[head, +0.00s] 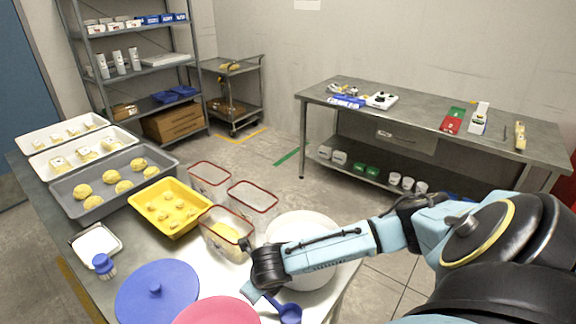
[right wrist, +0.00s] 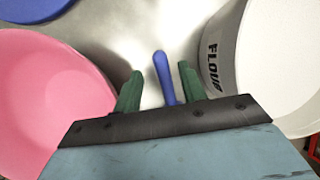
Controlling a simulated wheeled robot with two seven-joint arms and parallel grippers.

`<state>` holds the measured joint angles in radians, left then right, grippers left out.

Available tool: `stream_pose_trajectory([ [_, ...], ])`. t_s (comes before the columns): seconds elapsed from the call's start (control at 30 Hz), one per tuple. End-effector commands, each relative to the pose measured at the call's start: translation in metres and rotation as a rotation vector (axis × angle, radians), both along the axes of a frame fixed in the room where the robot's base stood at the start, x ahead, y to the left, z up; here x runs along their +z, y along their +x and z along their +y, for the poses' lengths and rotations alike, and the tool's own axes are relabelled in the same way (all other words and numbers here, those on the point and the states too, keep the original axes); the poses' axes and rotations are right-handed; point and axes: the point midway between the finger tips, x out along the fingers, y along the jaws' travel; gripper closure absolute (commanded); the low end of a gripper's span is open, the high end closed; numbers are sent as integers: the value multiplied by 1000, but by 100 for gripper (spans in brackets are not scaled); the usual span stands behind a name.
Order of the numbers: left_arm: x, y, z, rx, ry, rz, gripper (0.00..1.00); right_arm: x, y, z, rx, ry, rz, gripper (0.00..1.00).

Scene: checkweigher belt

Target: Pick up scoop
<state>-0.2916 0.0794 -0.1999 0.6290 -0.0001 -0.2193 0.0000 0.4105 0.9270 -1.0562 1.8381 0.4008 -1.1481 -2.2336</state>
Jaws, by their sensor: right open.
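A blue scoop (head: 290,313) lies on the metal table near the front edge in the head view, partly hidden by my right arm. Its blue handle (right wrist: 164,75) shows in the right wrist view, running between the two green fingers of my right gripper (right wrist: 158,88). The fingers are apart, with a gap on each side of the handle. In the head view my right gripper (head: 254,296) points down beside the flour bucket, its fingers mostly hidden. My left gripper does not show in either view.
A white flour bucket (right wrist: 226,52) stands right of the gripper, and a pink bowl (right wrist: 50,95) stands close on its left. A blue lid (head: 157,292), clear red-rimmed containers (head: 252,196) and a yellow tray (head: 170,207) crowd the table.

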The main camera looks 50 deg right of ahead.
Motion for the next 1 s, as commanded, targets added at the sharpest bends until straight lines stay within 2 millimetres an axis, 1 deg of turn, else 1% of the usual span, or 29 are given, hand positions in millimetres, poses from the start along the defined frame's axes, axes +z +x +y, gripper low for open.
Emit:
stream_pose_trajectory([
  [0.03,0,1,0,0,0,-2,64,-8,2,-3,-3,0,4,59],
  [0.1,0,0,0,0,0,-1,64,-17,4,-6,-3,0,4,59],
  [0.23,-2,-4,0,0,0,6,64,-30,11,-7,0,0,1,59],
  [0.33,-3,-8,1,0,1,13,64,-34,13,-8,0,0,0,59],
  [0.57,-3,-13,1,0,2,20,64,-34,13,-8,1,0,0,59],
  [0.87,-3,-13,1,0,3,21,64,-34,13,-8,1,0,0,98],
  [0.9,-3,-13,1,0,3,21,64,-34,13,-8,1,0,0,100],
  [1.0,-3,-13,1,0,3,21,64,-34,13,-8,1,0,0,100],
])
